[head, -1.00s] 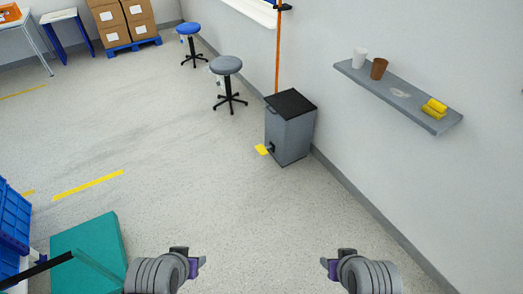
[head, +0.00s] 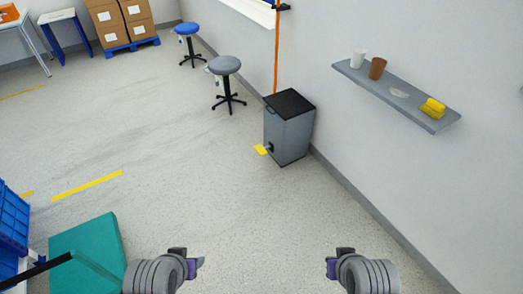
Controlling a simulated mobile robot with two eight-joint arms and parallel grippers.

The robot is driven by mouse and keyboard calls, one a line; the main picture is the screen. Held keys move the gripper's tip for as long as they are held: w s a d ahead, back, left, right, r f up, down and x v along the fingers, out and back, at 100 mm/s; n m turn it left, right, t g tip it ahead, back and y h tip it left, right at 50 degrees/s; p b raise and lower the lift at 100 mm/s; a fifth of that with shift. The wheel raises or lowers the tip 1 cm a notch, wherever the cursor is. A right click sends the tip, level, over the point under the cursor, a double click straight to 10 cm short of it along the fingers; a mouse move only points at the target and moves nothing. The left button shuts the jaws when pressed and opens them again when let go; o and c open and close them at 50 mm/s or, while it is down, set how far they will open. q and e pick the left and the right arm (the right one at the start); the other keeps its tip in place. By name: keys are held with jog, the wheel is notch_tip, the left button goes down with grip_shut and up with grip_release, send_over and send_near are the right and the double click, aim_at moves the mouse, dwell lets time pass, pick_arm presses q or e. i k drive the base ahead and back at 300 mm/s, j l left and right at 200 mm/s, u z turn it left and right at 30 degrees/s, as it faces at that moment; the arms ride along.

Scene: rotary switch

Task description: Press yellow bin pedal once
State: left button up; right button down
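A grey pedal bin (head: 289,129) with a black lid stands on the floor against the right wall. Its yellow pedal (head: 261,150) sticks out at the bottom of its left side, close to the floor. The lid is shut. My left gripper (head: 200,265) is at the bottom of the head view, left of centre, far from the bin. My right gripper (head: 328,267) is at the bottom, right of centre, also far from the bin. Nothing shows between the fingers of either one, and their opening is hard to make out.
A wall shelf (head: 395,97) holds cups and a yellow item. Grey (head: 226,78) and blue (head: 188,43) stools stand beyond the bin. An orange pole (head: 277,50) rises behind it. A teal box (head: 88,250) and blue crates (head: 12,220) are at lower left. The floor before the bin is clear.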

aim_at(262, 150)
jog(key=i+j+z, duration=0.3)
jog(key=i+j, duration=2.3)
jog(key=i, duration=0.1)
